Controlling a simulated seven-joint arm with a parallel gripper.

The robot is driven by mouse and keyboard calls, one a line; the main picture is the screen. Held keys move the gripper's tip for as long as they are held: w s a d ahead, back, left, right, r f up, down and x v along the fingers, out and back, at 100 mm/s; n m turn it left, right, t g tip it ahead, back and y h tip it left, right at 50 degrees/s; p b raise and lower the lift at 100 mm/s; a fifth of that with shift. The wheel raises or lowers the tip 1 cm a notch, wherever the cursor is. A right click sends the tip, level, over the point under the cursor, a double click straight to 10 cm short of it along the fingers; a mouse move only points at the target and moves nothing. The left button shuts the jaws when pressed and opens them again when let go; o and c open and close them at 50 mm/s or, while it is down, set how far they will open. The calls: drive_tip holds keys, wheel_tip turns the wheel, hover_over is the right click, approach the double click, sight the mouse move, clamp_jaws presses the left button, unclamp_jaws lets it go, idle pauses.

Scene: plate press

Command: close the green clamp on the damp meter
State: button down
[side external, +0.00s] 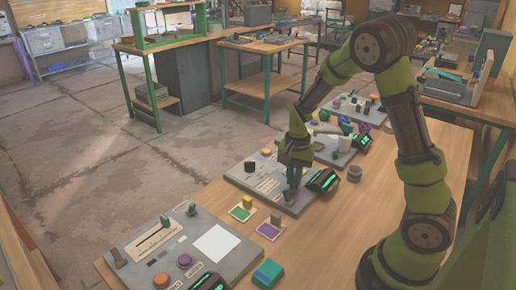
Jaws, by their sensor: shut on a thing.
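My gripper (294,178) points down over the middle grey panel (243,170) on the wooden table. Its fingers are shut around a small upright green part, which looks like the green clamp (289,196). The fingers hide most of it, so how far it is closed cannot be told. Just right of it, at the panel's right edge, is a dark tilted unit with a lit green display (322,181), which may be the damp meter. No label on it can be read.
A near panel (217,243) carries a slider, knobs and a white square. Green (242,213) and purple (270,231) cards with small blocks lie between the panels. A teal block (267,273) lies in front. A dark round piece (354,173) stands right of the display. More panels stand behind.

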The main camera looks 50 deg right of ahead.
sight(294, 177)
drive_tip(key=c, duration=1.1)
unclamp_jaws()
drive_tip(key=shift+r, duration=0.1)
wheel_tip(294, 177, up, 17)
drive_tip(key=shift+f, duration=0.1)
